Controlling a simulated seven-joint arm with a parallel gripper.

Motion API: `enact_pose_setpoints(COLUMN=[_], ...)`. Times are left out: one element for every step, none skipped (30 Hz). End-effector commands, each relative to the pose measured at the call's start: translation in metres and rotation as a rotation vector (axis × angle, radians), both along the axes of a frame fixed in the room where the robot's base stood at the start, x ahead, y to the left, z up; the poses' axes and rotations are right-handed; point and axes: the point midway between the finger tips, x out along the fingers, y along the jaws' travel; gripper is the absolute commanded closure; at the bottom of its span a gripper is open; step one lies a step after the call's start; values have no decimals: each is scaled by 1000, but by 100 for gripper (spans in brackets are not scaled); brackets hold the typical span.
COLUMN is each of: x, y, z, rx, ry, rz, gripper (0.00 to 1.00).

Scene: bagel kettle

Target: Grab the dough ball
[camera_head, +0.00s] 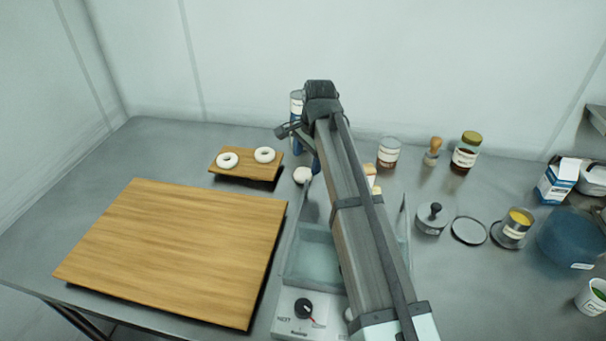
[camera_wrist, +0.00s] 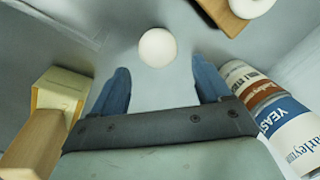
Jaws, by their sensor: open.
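The dough ball is a small smooth white ball (camera_head: 302,175). It rests on the grey counter just left of my arm in the head view. In the wrist view the dough ball (camera_wrist: 157,48) lies just beyond the fingertips, roughly centred between them. My gripper (camera_wrist: 160,76) is open, its two blue fingers apart, with nothing between them. In the head view the gripper is mostly hidden by my arm; one blue finger shows close to the ball.
A small wooden board (camera_head: 232,172) with two white dough rings lies left of the ball. A large wooden board (camera_head: 170,250) is nearer. A clear-walled kettle (camera_head: 312,255) stands below the arm. A yeast can (camera_wrist: 283,118) is close to the right finger. Jars and pots stand at right.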

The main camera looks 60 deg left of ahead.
Motion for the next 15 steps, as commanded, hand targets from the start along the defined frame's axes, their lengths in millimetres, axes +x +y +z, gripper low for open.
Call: enact_pose_setpoints(x=[0, 0, 0, 0, -1, -1, -1, -1, -2, -2, -2, -2, -2, -2, -2], y=[0, 0, 1, 1, 1, 2, 2, 3, 3, 4, 5, 6, 7, 7, 8], z=[-1, -2, -4, -6, -8, -12, -16, -20, -25, -29, -33, -38, -42, -45, -48], rx=[0, 0, 0, 0, 0, -1, -1, -2, -2, -2, -1, -1, -1, -2, -2], ry=[0, 0, 0, 0, 0, 0, 1, 1, 1, 1, 1, 1, 1, 1, 1], rz=[0, 0, 0, 0, 0, 0, 0, 0, 0, 0, 0, 0, 0, 0, 0], gripper=[23, 23, 23, 23, 23, 23, 23, 23, 23, 23, 23, 23, 23, 23, 23])
